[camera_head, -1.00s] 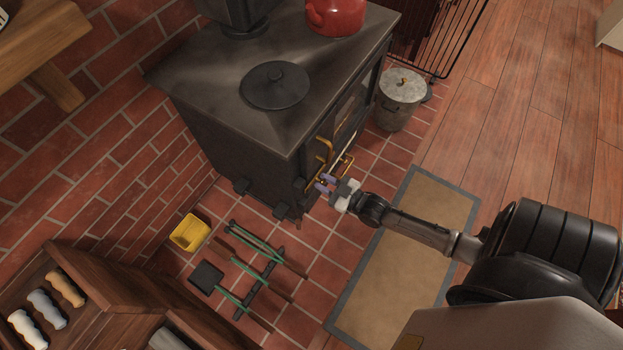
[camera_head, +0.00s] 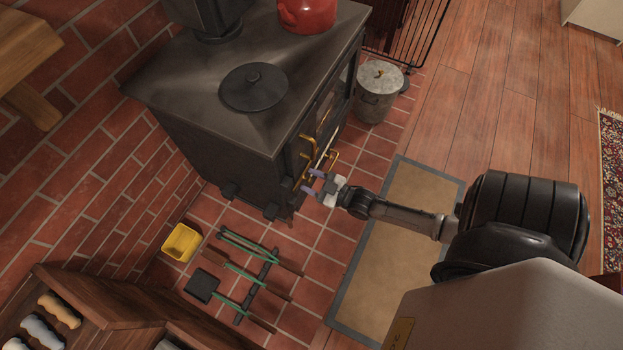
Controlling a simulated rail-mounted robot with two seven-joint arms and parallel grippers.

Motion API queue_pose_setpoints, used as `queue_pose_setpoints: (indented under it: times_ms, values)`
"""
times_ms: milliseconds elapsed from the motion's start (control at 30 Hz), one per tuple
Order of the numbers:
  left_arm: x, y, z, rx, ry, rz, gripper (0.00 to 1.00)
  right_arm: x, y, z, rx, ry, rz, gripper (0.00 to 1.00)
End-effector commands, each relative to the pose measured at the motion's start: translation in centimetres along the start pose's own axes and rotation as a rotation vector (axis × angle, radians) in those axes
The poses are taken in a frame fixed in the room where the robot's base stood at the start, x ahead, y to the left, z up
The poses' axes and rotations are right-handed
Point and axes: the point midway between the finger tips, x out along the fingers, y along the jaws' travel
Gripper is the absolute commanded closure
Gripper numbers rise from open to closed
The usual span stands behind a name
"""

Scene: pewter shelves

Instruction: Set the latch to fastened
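The black stove (camera_head: 215,125) stands against the brick wall, its front side facing right and strongly foreshortened. Brass fittings show on that front: a bent handle (camera_head: 306,148) near the corner and another brass piece (camera_head: 331,160) lower down. I cannot tell for sure which is the latch or how it is set. My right gripper (camera_head: 313,181) is beside the lower front of the stove, close to the brass pieces. Its two purple fingers look apart with nothing clearly between them. Whether they touch the brass is too small to tell. My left gripper is not in view.
A lidded metal bucket (camera_head: 378,94) stands beyond the stove front. A tan mat (camera_head: 385,255) lies under my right arm. Fire tools (camera_head: 255,275) and a yellow box (camera_head: 181,242) are on the tiles. A red kettle (camera_head: 308,14) sits on the stove.

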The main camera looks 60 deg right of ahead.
Motion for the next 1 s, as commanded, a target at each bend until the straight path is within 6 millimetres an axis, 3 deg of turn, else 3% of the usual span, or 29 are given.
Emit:
queue_pose_setpoints:
  times_ms: [367,800,1000]
  values:
    - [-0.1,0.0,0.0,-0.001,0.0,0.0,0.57,-0.9,0.0,0.0,0.001,-0.002,-0.001,0.52]
    - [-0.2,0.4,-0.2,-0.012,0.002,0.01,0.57,-9.1,0.0,0.0,0.0,-0.003,0.0,0.52]
    - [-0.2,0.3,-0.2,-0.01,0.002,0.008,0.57,-12.0,0.0,0.0,0.002,-0.002,0.0,0.52]
